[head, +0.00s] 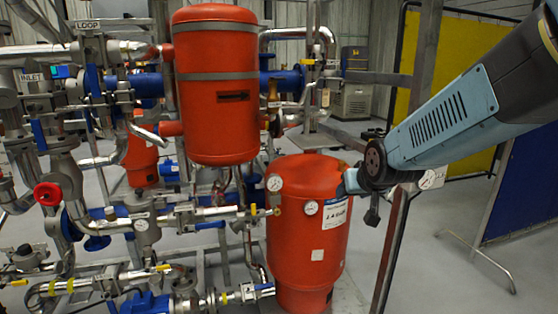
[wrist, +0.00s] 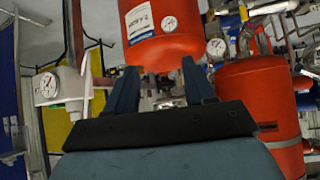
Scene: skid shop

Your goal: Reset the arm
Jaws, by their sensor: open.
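My arm comes in from the right of the head view, and my gripper (head: 360,197) is in front of and beside the upper right of the lower red tank (head: 300,235). In the wrist view the two blue fingers of my gripper (wrist: 159,68) stand wide apart with nothing between them. The red tank with a white label (wrist: 170,48) shows beyond the fingertips, upside down. I cannot tell how far the fingers are from the tank.
An upper red tank (head: 214,85) stands left of the arm. Pipes and a red handwheel (head: 48,194) fill the left. A grey steel post (head: 392,245) stands close to my gripper. A yellow panel (head: 455,55) is behind.

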